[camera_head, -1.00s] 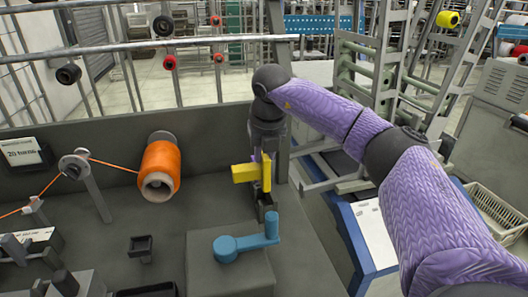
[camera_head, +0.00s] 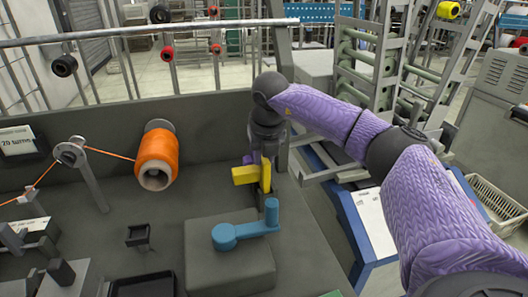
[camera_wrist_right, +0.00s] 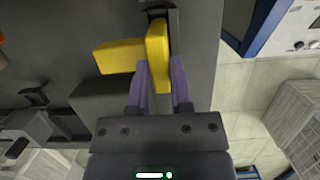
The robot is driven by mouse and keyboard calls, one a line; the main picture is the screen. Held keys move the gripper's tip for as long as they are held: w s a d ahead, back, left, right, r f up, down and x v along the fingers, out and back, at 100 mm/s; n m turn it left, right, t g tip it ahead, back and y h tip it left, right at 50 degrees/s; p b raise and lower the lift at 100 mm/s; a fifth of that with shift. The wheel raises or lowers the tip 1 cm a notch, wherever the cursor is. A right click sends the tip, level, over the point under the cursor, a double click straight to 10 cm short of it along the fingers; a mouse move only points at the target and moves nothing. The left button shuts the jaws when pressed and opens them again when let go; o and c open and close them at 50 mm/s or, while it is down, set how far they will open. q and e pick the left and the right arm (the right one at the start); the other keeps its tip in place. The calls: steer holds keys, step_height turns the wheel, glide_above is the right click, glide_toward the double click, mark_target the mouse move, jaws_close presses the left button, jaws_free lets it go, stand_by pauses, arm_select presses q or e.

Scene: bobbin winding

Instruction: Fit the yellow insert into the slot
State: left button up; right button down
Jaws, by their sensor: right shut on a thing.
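The yellow insert (camera_head: 245,174) has a flat block on its left and an upright bar on its right. My right gripper (camera_head: 258,158) comes down from above and is shut on its upright bar. In the right wrist view, the purple fingers (camera_wrist_right: 160,80) lie on both sides of the bar, and the yellow insert (camera_wrist_right: 118,57) extends to the left. The bar's far end meets or lies just in front of a dark holder (camera_wrist_right: 160,9), apparently the slot. I cannot tell how far it sits inside. My left gripper is not in view.
A blue crank (camera_head: 240,232) on a grey block stands just in front of the insert. An orange bobbin (camera_head: 158,158) with a thread is to the left. A small dark bracket (camera_head: 138,236) stands on the bench. The bench's right edge is near my right arm.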

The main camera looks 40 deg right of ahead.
steer(key=shift+f, duration=0.7)
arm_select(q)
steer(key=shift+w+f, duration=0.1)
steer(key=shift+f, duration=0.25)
arm_select(e)
steer(key=shift+f, duration=0.15)
steer(key=shift+f+b, duration=0.3)
steer(key=shift+b, duration=0.05)
steer(key=shift+f, duration=0.35)
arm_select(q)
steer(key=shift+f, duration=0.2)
